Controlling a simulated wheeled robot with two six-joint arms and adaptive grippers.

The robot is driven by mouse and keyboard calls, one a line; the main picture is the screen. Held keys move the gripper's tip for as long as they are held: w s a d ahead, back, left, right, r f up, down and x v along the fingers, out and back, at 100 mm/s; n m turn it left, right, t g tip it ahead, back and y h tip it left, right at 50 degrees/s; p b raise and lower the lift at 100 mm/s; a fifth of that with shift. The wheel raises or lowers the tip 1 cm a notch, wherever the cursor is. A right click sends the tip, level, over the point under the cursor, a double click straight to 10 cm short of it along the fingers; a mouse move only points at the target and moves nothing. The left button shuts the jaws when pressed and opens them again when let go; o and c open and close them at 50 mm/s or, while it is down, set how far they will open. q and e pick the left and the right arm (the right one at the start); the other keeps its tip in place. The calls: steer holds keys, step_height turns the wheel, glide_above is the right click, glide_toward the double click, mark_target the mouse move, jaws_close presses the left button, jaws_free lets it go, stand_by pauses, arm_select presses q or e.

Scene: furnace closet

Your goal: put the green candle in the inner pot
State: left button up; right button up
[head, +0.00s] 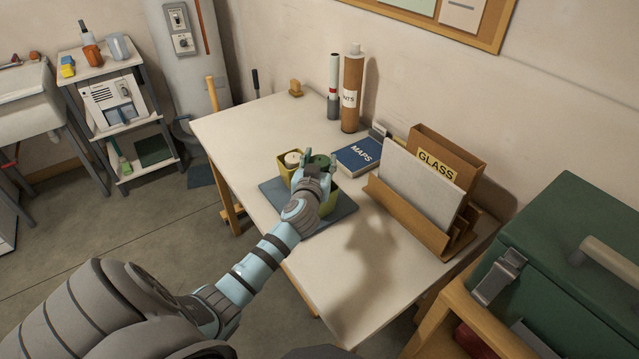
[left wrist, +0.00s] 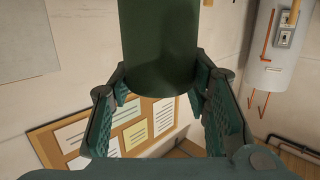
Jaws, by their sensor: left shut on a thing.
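My left gripper (head: 324,176) is shut on the green candle (head: 319,161), a dark green cylinder. In the left wrist view the green candle (left wrist: 160,50) stands between the two fingers. In the head view two yellow-green pots stand on a blue-grey mat (head: 336,216). The left pot (head: 284,168) has a white round-topped thing (head: 292,157) in it. The other pot (head: 328,203) is mostly hidden behind my gripper and wrist. The candle shows above or in front of the pots; I cannot tell whether its lower end is inside one. My right gripper is out of view.
A blue MAPS book (head: 358,154), cardboard tubes (head: 352,90) and a GLASS file holder (head: 410,215) stand behind and right of the mat. A green case (head: 570,260) is at the right. The table's left part (head: 240,125) and front are clear.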

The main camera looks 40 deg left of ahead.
arm_select(q)
step_height(320, 180, down, 6)
steer(key=shift+r+b, duration=0.25)
steer(key=shift+b, duration=0.8)
steer(key=shift+r, duration=0.1)
steer(key=shift+s+f+b, duration=0.1)
steer(key=shift+f+b, duration=0.5)
steer(key=shift+b, duration=0.05)
steer(key=o, duration=1.3)
steer(key=shift+d, duration=0.1)
steer(key=shift+o, duration=0.2)
